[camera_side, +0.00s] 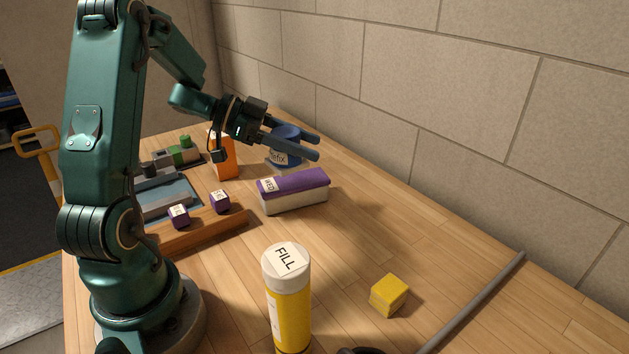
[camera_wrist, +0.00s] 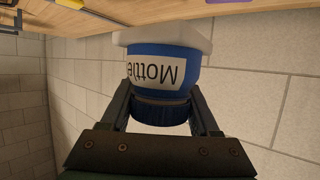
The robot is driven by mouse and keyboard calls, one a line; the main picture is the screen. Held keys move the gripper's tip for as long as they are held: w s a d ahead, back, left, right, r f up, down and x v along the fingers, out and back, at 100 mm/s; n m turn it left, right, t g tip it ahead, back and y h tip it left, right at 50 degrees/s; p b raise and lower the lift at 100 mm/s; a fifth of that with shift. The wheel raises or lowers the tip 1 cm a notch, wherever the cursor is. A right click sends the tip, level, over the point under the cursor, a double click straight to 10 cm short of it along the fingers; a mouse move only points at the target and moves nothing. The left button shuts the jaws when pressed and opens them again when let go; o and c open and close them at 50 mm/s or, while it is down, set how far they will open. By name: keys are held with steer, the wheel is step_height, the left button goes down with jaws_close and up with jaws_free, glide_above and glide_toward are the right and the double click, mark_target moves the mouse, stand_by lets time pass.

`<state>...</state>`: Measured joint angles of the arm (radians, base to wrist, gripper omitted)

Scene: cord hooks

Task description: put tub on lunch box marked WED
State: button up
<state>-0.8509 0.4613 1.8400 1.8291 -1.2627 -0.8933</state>
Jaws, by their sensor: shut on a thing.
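The blue tub (camera_side: 285,131) has a dark lid and a white label, partly readable as "efix" in the side view and "Mottle" in the wrist view. My gripper (camera_side: 317,148) is shut on the tub, its fingers on both sides of the lid. The tub also shows in the wrist view (camera_wrist: 164,57), where the gripper (camera_wrist: 160,98) holds it. A pale piece shows under the tub; I cannot tell whether it is part of it. The lunch box (camera_side: 300,187) marked WED has a purple lid and pale body. It sits on the table in front of the tub, apart from it.
An orange box (camera_side: 228,160) stands left of the tub. Two purple labelled cubes (camera_side: 219,201) sit by a wooden bar (camera_side: 205,236). A FILL bottle (camera_side: 289,305), yellow block (camera_side: 388,296) and grey rod (camera_side: 475,302) are nearer. A block wall (camera_side: 470,110) runs behind.

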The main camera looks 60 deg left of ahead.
mark_target(308, 180)
steer(key=w+a+r, duration=0.2)
steer(key=w+a, duration=0.2)
step_height(308, 180, down, 9)
steer(key=shift+s+a+r, duration=0.1)
steer(key=shift+s+r, duration=0.05)
stand_by(0.5)
steer(key=o, duration=1.4)
steer(key=shift+o, duration=0.2)
